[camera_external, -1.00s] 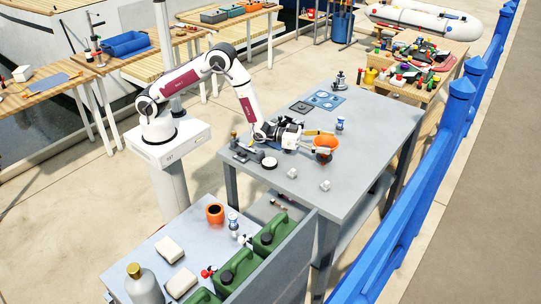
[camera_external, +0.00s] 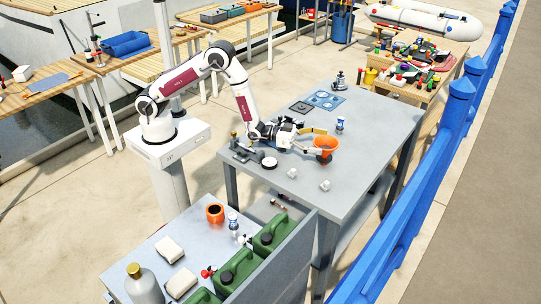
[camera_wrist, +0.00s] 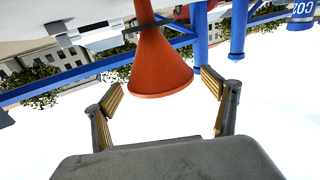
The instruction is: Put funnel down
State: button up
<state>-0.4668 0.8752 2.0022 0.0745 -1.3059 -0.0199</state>
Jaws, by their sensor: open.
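My gripper (camera_external: 316,142) is open around the funnel. In the wrist view my gripper (camera_wrist: 162,83) has its yellow-padded fingers spread, with a gap on each side of the funnel.
The grey table (camera_external: 375,130) has a blue-and-white bottle (camera_external: 340,124) behind the funnel and small white pieces (camera_external: 325,185) in front. A blue plate with round recesses (camera_external: 323,99) lies at the back. A blue railing (camera_external: 425,165) runs along the right.

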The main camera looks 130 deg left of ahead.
jog(key=shift+v, duration=2.65)
jog(key=shift+r, duration=0.1)
jog(key=s+d+r+m+g+h, duration=0.1)
jog(key=s+d+r+g+h, duration=0.2)
jog(key=d+r, duration=0.45)
jog(key=s+d+r+m+g+h, duration=0.1)
jog(key=s+d+r+g, duration=0.1)
jog(key=s+d+r, duration=0.55)
jog(key=s+d+m+g+h, duration=0.1)
jog(key=s+d, duration=0.3)
jog(key=s, duration=0.5)
jog(key=s+d+g+h, duration=0.1)
jog(key=s+d+g, duration=0.2)
jog(key=s, duration=0.6)
jog(key=s+d+m+g+h, duration=0.1)
jog(key=s+d+g, duration=0.1)
jog(key=s+d, duration=0.4)
jog(key=s, duration=0.3)
jog(key=shift+d+m, duration=0.25)
jog(key=shift+m, duration=0.05)
